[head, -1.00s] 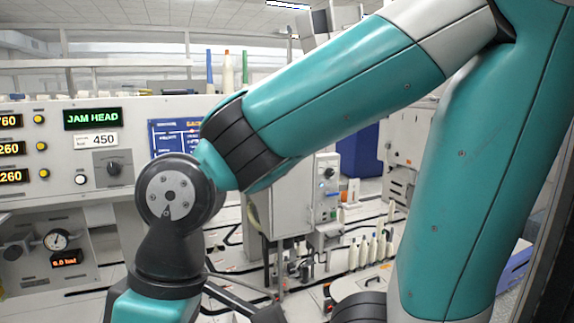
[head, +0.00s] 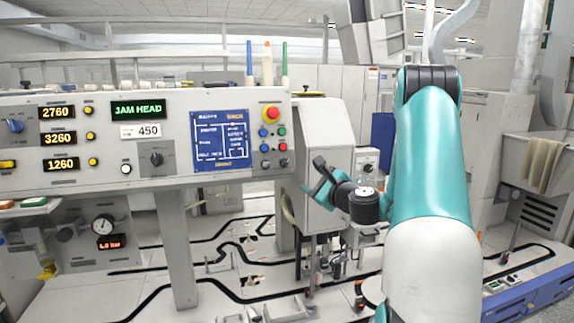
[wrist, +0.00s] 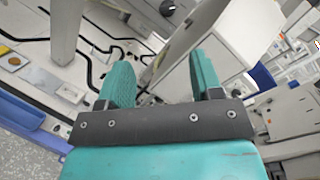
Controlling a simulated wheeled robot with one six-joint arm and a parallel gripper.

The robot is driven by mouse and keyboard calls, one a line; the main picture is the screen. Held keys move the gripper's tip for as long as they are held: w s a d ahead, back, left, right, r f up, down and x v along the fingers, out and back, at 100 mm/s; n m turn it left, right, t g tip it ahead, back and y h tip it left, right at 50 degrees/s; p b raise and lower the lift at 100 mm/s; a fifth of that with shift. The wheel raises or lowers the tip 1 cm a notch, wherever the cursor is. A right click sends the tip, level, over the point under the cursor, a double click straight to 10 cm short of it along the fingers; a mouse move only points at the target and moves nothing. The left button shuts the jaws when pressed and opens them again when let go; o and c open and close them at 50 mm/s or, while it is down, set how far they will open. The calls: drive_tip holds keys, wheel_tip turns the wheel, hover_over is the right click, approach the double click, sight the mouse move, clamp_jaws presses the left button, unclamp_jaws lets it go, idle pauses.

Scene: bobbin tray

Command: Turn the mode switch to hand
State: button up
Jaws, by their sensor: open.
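A black rotary knob (head: 156,159) on a dark grey plate sits on the control panel (head: 75,185), right of centre and below the "450" label. A blue rotary knob (head: 15,126) is at the panel's far left. I cannot read which knob is the mode switch or where either one points. My gripper (head: 313,183) is open and empty, right of the panel and apart from both knobs, in front of a white machine cabinet. In the wrist view the teal fingers (wrist: 162,78) stand wide apart with nothing between them.
A blue screen (head: 222,140) and a red button (head: 271,113) with several smaller buttons are on the panel's right. The white cabinet (head: 322,125) stands behind my gripper. A grey post (head: 176,250) stands under the panel. Bobbins stand upright on the panel's top.

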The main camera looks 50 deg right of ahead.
drive_tip(key=d, duration=0.1)
drive_tip(key=p, duration=1.3)
approach(286, 163)
drive_tip(key=shift+m+h, duration=0.3)
drive_tip(key=x, duration=0.8)
drive_tip(key=shift+w, duration=0.25)
drive_tip(key=shift+w+d+f, duration=0.2)
drive_tip(key=shift+w, duration=0.4)
drive_tip(key=c, duration=0.9)
